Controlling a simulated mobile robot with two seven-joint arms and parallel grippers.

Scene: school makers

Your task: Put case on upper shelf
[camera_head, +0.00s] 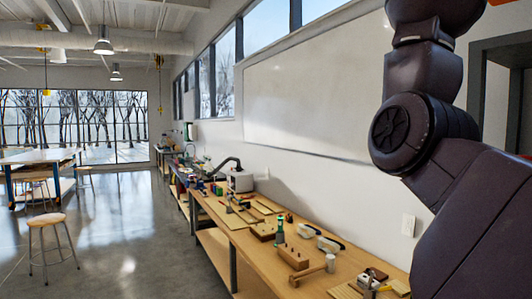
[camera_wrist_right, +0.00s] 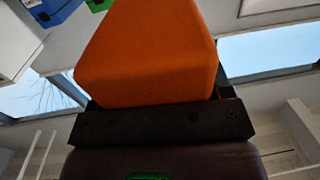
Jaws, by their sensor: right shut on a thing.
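An orange case (camera_wrist_right: 150,60) fills the upper middle of the right wrist view. My right gripper (camera_wrist_right: 155,125) is shut on it, its dark bar running across the near end of the case. The fingertips are hidden by the case. In the head view my right arm rises along the right side, and its gripper is out of the picture. A small orange patch (camera_head: 499,2) shows at the top right edge there, too little to identify surely. My left gripper is in neither view. I cannot make out the upper shelf clearly.
In the right wrist view, a blue case (camera_wrist_right: 52,10) and a bit of green (camera_wrist_right: 98,4) show at top left, near a white box-like surface (camera_wrist_right: 15,40). A long workbench (camera_head: 262,250) with tools lines the wall under a whiteboard (camera_head: 310,100).

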